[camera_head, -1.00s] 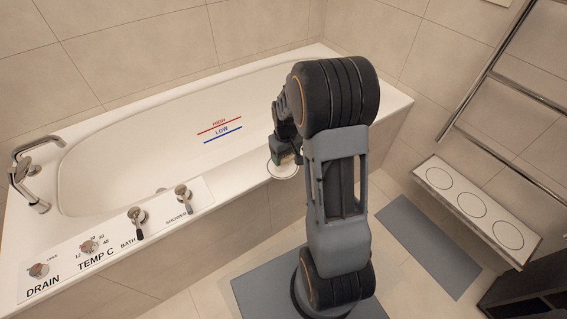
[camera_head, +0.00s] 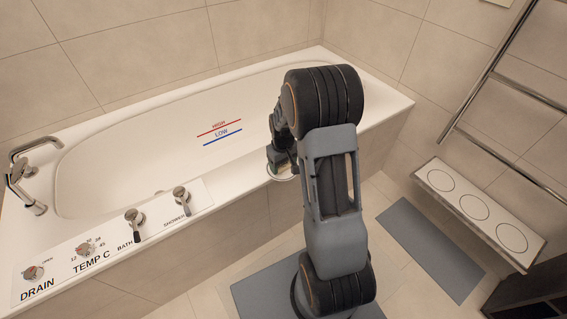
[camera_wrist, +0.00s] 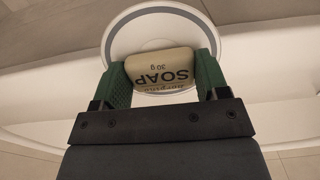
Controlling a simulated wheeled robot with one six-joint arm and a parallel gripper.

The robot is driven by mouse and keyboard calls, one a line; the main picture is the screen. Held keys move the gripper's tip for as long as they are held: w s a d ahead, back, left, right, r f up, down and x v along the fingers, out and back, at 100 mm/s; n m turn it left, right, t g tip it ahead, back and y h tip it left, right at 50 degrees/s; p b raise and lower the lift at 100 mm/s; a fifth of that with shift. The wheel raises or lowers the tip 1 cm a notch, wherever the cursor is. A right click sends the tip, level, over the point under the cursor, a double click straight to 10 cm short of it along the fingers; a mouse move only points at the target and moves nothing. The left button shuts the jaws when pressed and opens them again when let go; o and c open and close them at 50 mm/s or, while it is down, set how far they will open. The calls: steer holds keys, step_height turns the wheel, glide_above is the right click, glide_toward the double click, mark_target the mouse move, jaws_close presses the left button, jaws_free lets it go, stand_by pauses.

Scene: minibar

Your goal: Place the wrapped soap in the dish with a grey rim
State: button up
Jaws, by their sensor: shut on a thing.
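The wrapped soap (camera_wrist: 163,68) is a pale cream block with "SOAP 30 g" printed on it. In the wrist view my gripper (camera_wrist: 162,75) is shut on it, with one green finger on either side. The round white dish with a grey rim (camera_wrist: 125,38) shows behind the soap, which overlaps its middle. I cannot tell whether the soap touches the dish. In the head view the dish (camera_head: 283,178) sits on the tub's front ledge, mostly hidden by my gripper (camera_head: 280,160); the soap cannot be made out there.
The bathtub (camera_head: 130,150) lies behind and left of the dish, with taps (camera_head: 134,220) and a labelled control strip on its ledge. A white bench (camera_head: 478,213) with three ringed circles stands at right below a towel rail (camera_head: 492,75). Grey mats lie on the floor.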

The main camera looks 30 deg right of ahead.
mark_target(283, 165)
steer(key=shift+f, duration=0.2)
steer(key=o, duration=0.9)
steer(key=shift+r, duration=0.1)
step_height(283, 165, up, 12)
steer(key=p, duration=0.3)
steer(key=s+a+r+t, duration=0.1)
steer(key=s+a+r, duration=0.2)
steer(key=s, duration=0.2)
steer(key=s+a+r+t, duration=0.1)
steer(key=s+a+r, duration=0.2)
steer(key=s, duration=0.2)
steer(key=s+a+r+m+t, duration=0.1)
steer(key=s+a+r, duration=0.2)
steer(key=s, duration=0.2)
steer(key=shift+s+a+r, duration=0.1)
steer(key=shift+s+r, duration=0.1)
steer(key=shift+s, duration=0.2)
